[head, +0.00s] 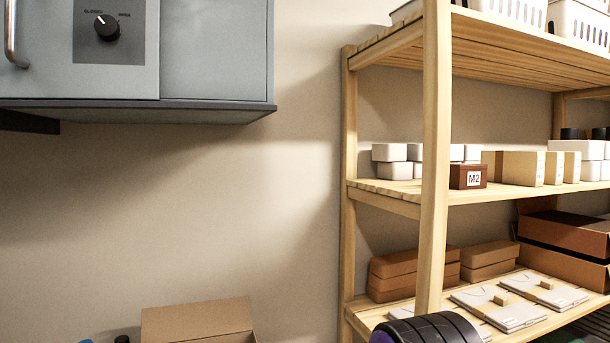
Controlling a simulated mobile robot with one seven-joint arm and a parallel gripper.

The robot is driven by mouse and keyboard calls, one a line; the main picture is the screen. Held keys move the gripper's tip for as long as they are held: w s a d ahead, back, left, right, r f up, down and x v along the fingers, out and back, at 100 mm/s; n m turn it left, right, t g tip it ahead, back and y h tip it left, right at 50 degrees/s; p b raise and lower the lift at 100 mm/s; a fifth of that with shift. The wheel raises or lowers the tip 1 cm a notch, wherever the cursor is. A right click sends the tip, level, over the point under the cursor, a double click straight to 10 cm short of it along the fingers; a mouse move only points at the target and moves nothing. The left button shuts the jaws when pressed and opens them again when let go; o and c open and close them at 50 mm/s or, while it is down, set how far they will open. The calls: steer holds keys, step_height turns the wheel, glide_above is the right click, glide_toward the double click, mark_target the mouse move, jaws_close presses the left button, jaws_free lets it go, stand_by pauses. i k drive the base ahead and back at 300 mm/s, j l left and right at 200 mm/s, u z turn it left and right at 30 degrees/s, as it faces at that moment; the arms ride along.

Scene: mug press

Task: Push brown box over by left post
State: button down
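A small dark brown box (468,177) with a white "M2" label stands upright at the front edge of the wooden middle shelf (510,193). It is just right of the front left post (434,150) in the picture, and its left side meets the post's outline. I cannot tell whether box and post touch. Another wooden post (349,200) stands farther back on the left. My gripper is not in view.
White boxes (389,152) stand behind the post; tan boxes (523,167) stand right of the brown box. The lower shelf holds orange-brown boxes (395,280) and flat packets (498,307). A dark ridged round object (430,330) is at the bottom. A grey cabinet (215,50) hangs at upper left.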

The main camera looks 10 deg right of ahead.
mark_target(463, 177)
steer(key=z, duration=1.15)
